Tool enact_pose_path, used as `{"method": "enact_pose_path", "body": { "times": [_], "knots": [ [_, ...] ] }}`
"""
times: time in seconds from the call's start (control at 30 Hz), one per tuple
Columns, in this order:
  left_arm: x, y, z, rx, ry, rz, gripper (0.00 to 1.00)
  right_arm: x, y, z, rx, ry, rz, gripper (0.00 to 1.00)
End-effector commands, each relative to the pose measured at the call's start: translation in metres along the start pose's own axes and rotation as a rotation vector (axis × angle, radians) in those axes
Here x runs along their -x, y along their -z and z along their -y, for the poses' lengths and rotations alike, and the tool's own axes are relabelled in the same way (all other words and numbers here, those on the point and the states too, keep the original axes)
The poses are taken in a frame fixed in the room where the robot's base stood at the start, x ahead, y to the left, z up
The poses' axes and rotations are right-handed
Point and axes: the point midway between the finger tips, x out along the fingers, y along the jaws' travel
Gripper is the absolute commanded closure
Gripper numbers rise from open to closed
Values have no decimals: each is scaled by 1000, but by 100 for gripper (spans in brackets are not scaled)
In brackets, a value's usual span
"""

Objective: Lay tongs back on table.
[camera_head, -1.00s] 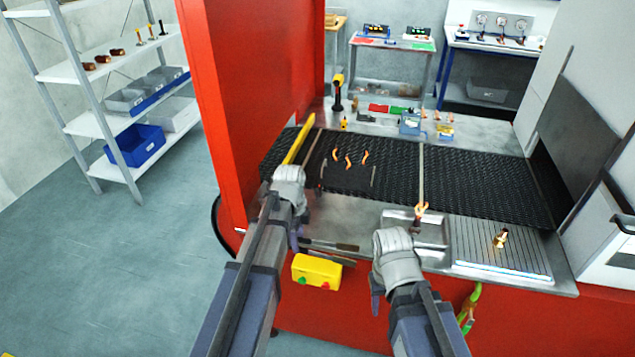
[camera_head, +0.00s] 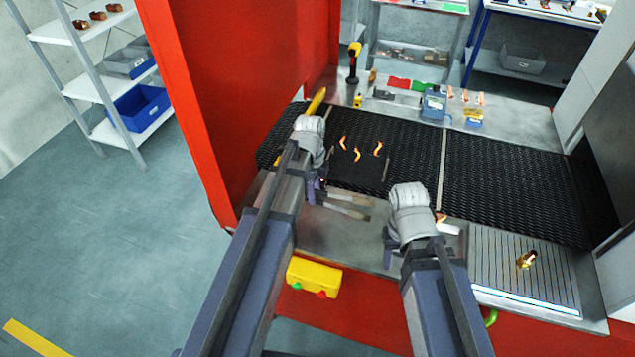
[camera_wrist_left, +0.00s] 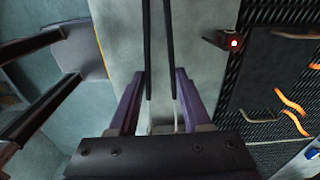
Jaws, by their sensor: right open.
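The tongs (camera_head: 345,205) show in the head view as two roughly parallel arms. They stick out to the right of my left gripper (camera_head: 312,188), over the near steel strip of the table (camera_head: 340,240). In the left wrist view, two dark rods of the tongs (camera_wrist_left: 160,50) run up between the purple fingers of my left gripper (camera_wrist_left: 158,90). The left gripper is shut on the tongs; the exact finger contact is hidden. I cannot tell whether the tongs touch the table. My right gripper (camera_head: 391,252) is open near the table's front, partly hidden by its wrist.
The black mesh belt (camera_head: 510,180) runs behind both grippers, with several glowing orange pieces (camera_head: 357,154) on a dark patch. A brass fitting (camera_head: 525,260) stands on a grooved plate (camera_head: 500,285) at right. A red cabinet (camera_head: 230,90) rises at left. A yellow button box (camera_head: 314,277) is in front.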

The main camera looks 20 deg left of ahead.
Motion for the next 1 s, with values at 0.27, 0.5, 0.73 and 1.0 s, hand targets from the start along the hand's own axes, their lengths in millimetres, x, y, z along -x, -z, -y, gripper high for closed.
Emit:
{"method": "enact_pose_path", "body": {
  "times": [0.27, 0.5, 0.73, 1.0],
  "knots": [
    [-4, 0, 0, 0, 0, 0, 56, -4, 0, 0, 1, 0, 0, 50],
    [-18, -1, 0, 0, 0, 0, 56, -18, 1, 2, 4, -1, 0, 50],
    [-40, -2, 0, 0, 0, 0, 56, -40, 2, 4, 6, -1, 0, 50],
    [-66, -3, 0, 0, 0, 0, 56, -66, 4, 6, 5, -1, 0, 50]
  ]
}}
